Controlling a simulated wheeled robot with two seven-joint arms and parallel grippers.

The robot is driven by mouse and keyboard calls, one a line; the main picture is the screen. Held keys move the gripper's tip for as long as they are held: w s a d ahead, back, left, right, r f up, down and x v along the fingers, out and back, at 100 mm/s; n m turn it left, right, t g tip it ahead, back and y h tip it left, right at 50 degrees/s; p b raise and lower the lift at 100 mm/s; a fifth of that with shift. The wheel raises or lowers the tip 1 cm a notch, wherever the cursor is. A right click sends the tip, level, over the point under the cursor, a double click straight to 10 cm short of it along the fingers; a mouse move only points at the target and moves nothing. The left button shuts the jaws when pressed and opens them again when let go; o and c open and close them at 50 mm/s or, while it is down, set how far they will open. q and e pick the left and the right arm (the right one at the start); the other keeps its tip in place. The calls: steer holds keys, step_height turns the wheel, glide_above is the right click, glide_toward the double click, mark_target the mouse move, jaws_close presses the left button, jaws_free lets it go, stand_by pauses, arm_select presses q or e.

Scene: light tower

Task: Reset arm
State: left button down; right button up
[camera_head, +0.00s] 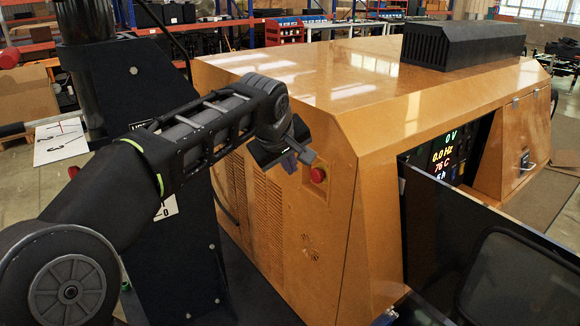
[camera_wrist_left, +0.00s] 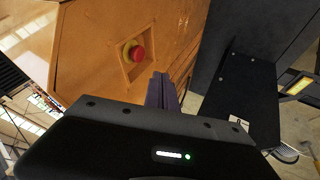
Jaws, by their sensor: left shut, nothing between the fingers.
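My left arm reaches in from the left in the head view. Its gripper (camera_head: 298,160) is shut and empty, just left of a red emergency-stop button (camera_head: 317,174) on the side of the orange generator housing (camera_head: 270,200). In the left wrist view the closed fingers (camera_wrist_left: 162,92) point toward the housing, and the red button (camera_wrist_left: 137,53) with its yellow base sits in a square recess above and left of them. The fingers look apart from the button. My right gripper is not in view.
A dark post (camera_head: 180,250) stands left of the housing, behind my arm. A lit display (camera_head: 448,155) shows in an opening on the housing's right face, with a dark open panel (camera_head: 480,225) in front. A black vent box (camera_head: 462,45) sits on top. Shelving stands behind.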

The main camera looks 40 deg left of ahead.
arm_select(q)
steer(key=shift+w+f, duration=0.1)
steer(key=shift+f, duration=0.05)
